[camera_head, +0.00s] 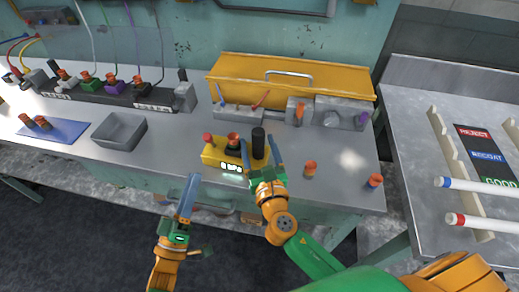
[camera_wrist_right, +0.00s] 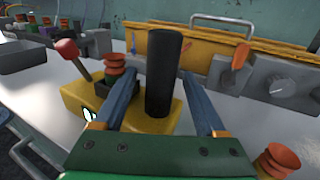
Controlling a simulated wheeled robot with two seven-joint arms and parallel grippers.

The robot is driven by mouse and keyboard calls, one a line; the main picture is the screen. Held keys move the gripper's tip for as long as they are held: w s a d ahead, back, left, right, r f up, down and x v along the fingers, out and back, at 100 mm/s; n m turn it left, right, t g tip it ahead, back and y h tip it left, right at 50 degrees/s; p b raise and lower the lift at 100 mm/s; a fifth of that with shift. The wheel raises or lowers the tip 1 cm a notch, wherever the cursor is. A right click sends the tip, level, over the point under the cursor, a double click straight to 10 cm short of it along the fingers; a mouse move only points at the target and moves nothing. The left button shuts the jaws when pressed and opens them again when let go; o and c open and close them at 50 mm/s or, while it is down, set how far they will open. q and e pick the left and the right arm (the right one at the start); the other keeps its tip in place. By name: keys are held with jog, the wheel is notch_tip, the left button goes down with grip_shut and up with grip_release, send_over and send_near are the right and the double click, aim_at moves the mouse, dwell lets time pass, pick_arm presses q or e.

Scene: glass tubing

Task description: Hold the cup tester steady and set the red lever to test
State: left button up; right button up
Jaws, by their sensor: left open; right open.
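The cup tester is a yellow box (camera_head: 212,158) on the bench, with a lit display on its front. A red-knobbed lever (camera_head: 208,138) stands at its left end, and it also shows in the right wrist view (camera_wrist_right: 68,48). An orange-red cup (camera_head: 233,140) sits in the tester's dark socket. A black upright cylinder (camera_head: 258,142) rises at its right end. My right gripper (camera_head: 262,150) is open, its fingers on either side of the black cylinder (camera_wrist_right: 163,75); I cannot tell if they touch it. My left gripper (camera_head: 188,190) is open and empty, in front of the bench edge.
A yellow toolbox (camera_head: 285,80) and grey switch boxes (camera_head: 340,110) stand behind the tester. Loose orange cups (camera_head: 310,168) are to its right. A grey tray (camera_head: 119,130) and a blue mat (camera_head: 55,131) lie to the left, with clear bench between.

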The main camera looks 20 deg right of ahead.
grip_shut()
dwell(1.2)
pick_arm(q)
grip_shut()
jog(key=s+f+m+t+y, duration=0.2)
jog(key=s+f+m+y, duration=0.1)
jog(key=s+m, duration=0.3)
jog(key=shift+a+m, duration=0.25)
jog(key=shift+m, duration=0.65)
